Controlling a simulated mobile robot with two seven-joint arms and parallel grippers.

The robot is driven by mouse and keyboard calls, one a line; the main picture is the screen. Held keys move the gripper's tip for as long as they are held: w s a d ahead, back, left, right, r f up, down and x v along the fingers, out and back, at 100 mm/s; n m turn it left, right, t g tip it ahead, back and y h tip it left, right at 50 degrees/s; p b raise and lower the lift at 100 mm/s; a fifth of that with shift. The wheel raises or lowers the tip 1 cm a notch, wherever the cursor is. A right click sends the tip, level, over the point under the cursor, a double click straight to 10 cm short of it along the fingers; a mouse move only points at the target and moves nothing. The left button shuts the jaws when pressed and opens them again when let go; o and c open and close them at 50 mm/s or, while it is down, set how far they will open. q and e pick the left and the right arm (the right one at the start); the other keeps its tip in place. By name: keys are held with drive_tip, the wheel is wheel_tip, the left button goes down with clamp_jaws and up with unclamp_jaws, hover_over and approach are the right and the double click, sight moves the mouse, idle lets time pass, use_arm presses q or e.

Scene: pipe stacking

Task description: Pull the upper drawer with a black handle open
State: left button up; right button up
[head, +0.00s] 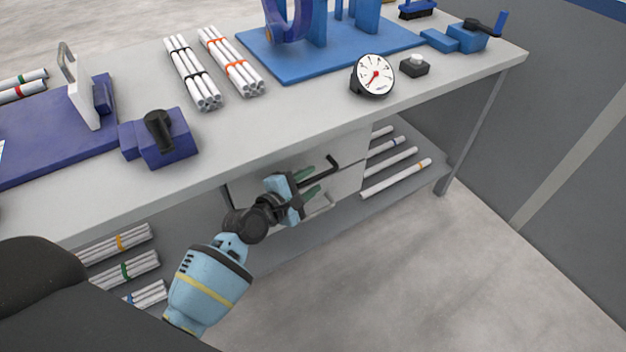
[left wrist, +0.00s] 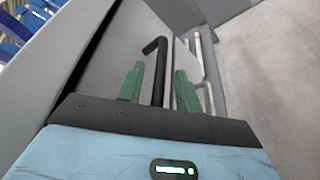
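The upper drawer (head: 350,153) sits under the workbench top, and its front looks flush with the cabinet. Its black handle (head: 334,163) is a bent bar, also seen in the left wrist view (left wrist: 158,60). My left gripper (head: 314,178) is at the drawer front with its green fingers apart. In the left wrist view, the black bar runs between the two fingers (left wrist: 160,70), with a visible gap on the right side; contact on the left side cannot be told. The gripper hides part of the handle and drawer front. My right gripper is not in view.
A light handle (head: 318,208) of a lower drawer is just below my gripper. The workbench (head: 265,135) edge overhangs the drawers. White pipes lie on the lower shelf (head: 398,180). A gauge (head: 373,75) and pipe bundles (head: 192,72) stand on top. The floor in front is clear.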

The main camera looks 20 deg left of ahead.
use_arm(q)
drive_tip(key=shift+x, duration=0.85)
drive_tip(key=shift+c, duration=0.2)
clamp_jaws()
